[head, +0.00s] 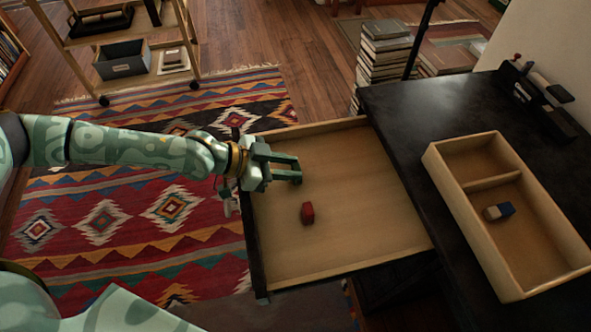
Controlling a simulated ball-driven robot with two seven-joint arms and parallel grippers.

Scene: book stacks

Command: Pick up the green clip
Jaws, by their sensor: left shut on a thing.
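My left gripper (296,170) reaches in from the left over the open wooden drawer (350,245). Its fingers are shut on a small dark green thing, the green clip, at the fingertips. The clip is mostly hidden by the fingers and blends with their colour. I cannot tell whether the clip touches the drawer floor. My right gripper is out of view.
A small red block (307,213) lies in the drawer. On the black desk (410,120), a two-part wooden tray (452,205) holds a blue and white eraser (499,211). Book stacks (384,60) stand behind. The drawer's right half is clear.

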